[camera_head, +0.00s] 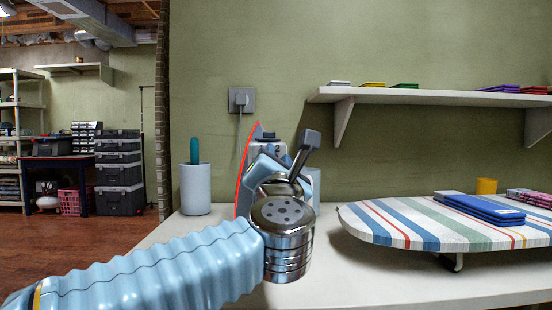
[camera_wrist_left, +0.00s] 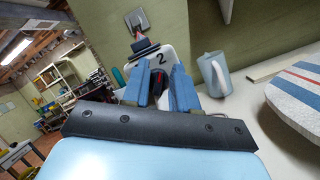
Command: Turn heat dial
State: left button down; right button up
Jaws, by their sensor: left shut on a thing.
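The iron (camera_head: 268,134) stands upright on the white table with its red-edged soleplate to the left. A "2" shows on its pale face in the head view, and the same face of the iron (camera_wrist_left: 163,53) shows between and beyond my fingers in the left wrist view. My left gripper (camera_head: 274,163) is up against the iron, its blue fingers (camera_wrist_left: 161,88) on either side of a part at the iron's face. It is shut on what appears to be the heat dial. The dial itself is mostly hidden by the fingers and wrist. My right gripper is not in view.
A striped ironing board (camera_head: 400,222) with folded blue cloth (camera_head: 480,208) lies at the right. A white container (camera_head: 195,188) stands left of the iron. A pale pitcher (camera_wrist_left: 214,75) stands right of it. A wall outlet (camera_head: 241,99) and shelf (camera_head: 430,95) are above.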

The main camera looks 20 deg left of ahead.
pick_arm(q)
jog(key=shift+f, duration=0.1)
jog(key=c, duration=0.9)
grip_release()
jog(key=b+v, duration=0.1)
jog(key=v, duration=1.2)
jog(key=shift+s+d+f+b, duration=0.1)
jog(key=shift+s+b, duration=0.2)
jog(key=shift+s, duration=0.05)
